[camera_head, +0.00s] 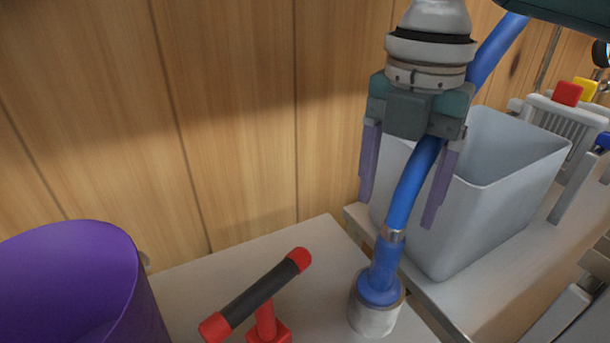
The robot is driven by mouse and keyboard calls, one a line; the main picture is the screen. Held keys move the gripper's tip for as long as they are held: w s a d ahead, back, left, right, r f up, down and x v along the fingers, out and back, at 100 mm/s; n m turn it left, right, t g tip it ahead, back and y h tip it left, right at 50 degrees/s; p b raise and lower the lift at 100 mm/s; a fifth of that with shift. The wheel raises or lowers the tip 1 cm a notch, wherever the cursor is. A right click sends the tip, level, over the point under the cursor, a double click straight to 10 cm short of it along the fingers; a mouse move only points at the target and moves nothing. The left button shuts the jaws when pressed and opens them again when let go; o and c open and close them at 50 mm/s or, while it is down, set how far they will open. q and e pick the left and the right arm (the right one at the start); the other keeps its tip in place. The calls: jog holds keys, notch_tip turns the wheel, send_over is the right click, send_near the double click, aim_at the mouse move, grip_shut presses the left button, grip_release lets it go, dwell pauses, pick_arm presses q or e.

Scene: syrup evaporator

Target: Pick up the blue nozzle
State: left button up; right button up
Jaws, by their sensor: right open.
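The blue nozzle (382,274) stands nearly upright with its lower end in a round pale holder (374,317) on the grey counter. A blue hose (408,190) rises from its metal collar, passes behind my right gripper's body and goes on to the upper right. My right gripper (400,212) points down above the nozzle, open, with its two purple fingers apart. The hose shows between the fingers; I cannot tell whether it lies between them or behind them. The fingertips are above the nozzle's collar and apart from it. My left gripper is not in view.
A grey bin (482,210) stands close to the right of the nozzle. A red stand with a black bar (258,296) is to its left, and a purple container (72,285) is at the far left. A wooden wall (230,120) closes the back. Equipment (575,120) stands at right.

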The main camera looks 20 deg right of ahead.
aim_at(388, 249)
notch_tip(388, 249, down, 2)
jog(key=shift+f, duration=0.2)
jog(key=f, duration=0.2)
jog(key=s+f, duration=0.1)
jog(key=f, duration=0.1)
jog(key=shift+s+a+f+b, duration=0.1)
jog(key=shift+a+f+b, duration=0.15)
jog(key=shift+b, duration=0.15)
jog(key=shift+f, duration=0.5)
grip_shut()
jog(key=shift+r, duration=0.1)
